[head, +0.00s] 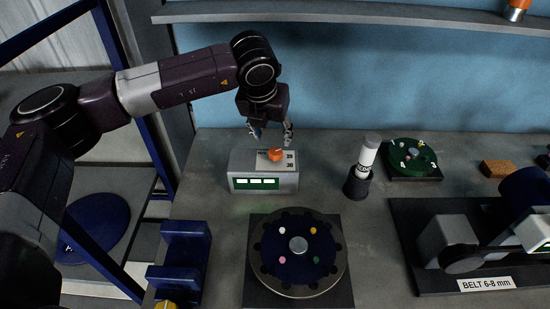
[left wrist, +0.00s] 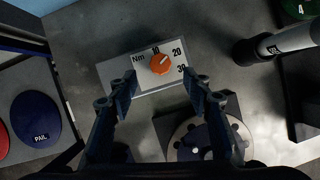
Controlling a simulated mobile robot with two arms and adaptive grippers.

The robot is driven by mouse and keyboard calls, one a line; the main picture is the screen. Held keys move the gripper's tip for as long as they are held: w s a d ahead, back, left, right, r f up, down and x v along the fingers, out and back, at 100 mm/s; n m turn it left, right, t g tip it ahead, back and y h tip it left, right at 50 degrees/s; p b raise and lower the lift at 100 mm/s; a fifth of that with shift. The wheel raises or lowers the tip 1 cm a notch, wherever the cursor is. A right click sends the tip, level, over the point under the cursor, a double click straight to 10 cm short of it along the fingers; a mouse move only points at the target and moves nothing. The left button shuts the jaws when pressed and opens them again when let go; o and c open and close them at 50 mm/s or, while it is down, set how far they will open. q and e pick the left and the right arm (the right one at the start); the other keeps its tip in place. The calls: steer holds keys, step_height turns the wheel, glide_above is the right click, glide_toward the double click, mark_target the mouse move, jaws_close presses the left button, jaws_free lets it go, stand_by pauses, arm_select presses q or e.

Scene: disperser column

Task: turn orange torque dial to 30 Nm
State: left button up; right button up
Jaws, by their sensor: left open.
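The orange torque dial (head: 276,154) sits on top of a grey box (head: 264,181) with a lit green and white panel on its front. In the left wrist view the dial (left wrist: 160,64) shows a pale mark pointing up and right, apparently between 10 and 20 on the Nm scale. The printed 30 (left wrist: 183,69) is to the right of the dial. My left gripper (head: 271,136) is open above the dial, pointing down. In the left wrist view its fingers stand apart on either side of the dial, not visibly touching it. My right gripper does not show.
A round dark plate with coloured pegs (head: 298,270) stands in front of the box. A white-topped cylinder (head: 368,155) and a green disc (head: 413,158) are to the right. A belt unit (head: 450,245) is at far right, blue blocks (head: 186,245) at front left.

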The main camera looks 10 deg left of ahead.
mark_target(276, 152)
arm_select(q)
steer(key=p+x, duration=0.3)
steer(key=x, duration=0.4)
steer(key=shift+f, duration=0.15)
steer(key=shift+w+f, duration=0.1)
steer(key=shift+f, duration=0.25)
steer(key=c, duration=1.1)
steer(key=shift+c, duration=0.3)
